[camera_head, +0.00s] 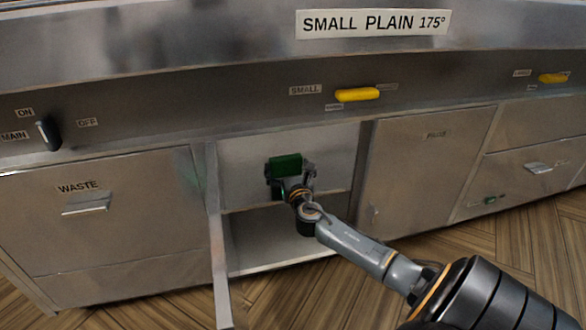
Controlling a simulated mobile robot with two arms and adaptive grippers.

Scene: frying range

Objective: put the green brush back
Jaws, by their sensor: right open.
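The green brush (286,164) is a dark green block in the open cabinet under the small fryer, against the light inner panel. My right gripper (289,177) reaches into the cabinet from the lower right. It is open, with its fingers at the brush's lower edge and sides. The gripper hides the lower part of the brush, and I cannot tell whether they touch or what bears the brush. My left gripper is not in view.
The cabinet door (221,255) stands open at the left of the opening. The cabinet floor (270,250) looks bare. A waste drawer (130,215) is shut at the left, and a closed panel (415,180) is at the right. Yellow handles (357,95) sit above.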

